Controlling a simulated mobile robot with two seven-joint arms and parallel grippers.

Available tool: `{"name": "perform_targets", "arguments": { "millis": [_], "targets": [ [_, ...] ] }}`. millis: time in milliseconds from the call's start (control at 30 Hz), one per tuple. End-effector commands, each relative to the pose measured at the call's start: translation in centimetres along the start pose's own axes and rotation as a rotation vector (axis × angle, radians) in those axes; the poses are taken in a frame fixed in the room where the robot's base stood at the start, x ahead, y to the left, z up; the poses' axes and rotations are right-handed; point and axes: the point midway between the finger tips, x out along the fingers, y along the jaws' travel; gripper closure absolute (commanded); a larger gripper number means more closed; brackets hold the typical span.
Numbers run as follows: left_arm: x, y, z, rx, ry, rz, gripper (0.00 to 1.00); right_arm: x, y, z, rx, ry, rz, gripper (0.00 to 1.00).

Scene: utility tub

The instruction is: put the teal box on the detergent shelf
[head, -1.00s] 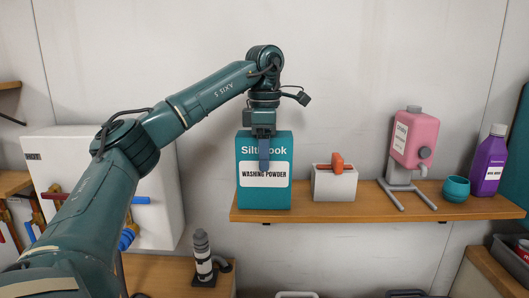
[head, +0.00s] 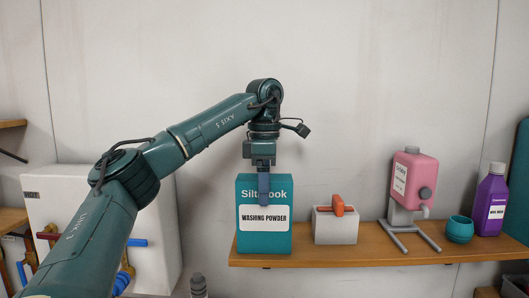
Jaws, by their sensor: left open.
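The teal box (head: 265,242), labelled washing powder, stands upright at the left end of the wooden detergent shelf (head: 350,256). My left gripper (head: 263,190) points down at the top of the box, and a finger shows in front of its upper face. The gripper is open; the box hides whatever lies behind it, so I cannot tell whether the finger touches the box. My right gripper is not in view.
Right of the box on the shelf stand a white container with an orange handle (head: 337,205), a pink dispenser (head: 415,175) on a grey stand, a teal cup (head: 459,229) and a purple bottle (head: 490,205). A white panel with pipes (head: 150,205) is at the left.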

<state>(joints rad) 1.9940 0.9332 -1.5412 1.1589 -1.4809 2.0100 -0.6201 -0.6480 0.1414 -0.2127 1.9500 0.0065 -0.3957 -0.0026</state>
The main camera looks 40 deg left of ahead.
Motion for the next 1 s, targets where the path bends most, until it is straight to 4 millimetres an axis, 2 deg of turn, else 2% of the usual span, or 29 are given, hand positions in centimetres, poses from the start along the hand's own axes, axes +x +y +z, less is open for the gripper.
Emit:
{"name": "perform_targets", "arguments": {
  "millis": [100,433,700,1000],
  "targets": [
    [-2.4,0.0,0.1,0.000,-0.002,0.006,0.26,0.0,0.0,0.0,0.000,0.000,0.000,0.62],
    [-7.7,0.0,0.0,-0.002,-0.001,0.006,0.26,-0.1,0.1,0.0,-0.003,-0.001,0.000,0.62],
    [-9.4,0.0,0.0,0.000,0.000,0.001,0.26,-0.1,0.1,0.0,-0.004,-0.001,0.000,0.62],
    [-9.6,0.0,0.0,0.001,0.000,0.000,0.26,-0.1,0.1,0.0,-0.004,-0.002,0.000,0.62]
  ]
}}
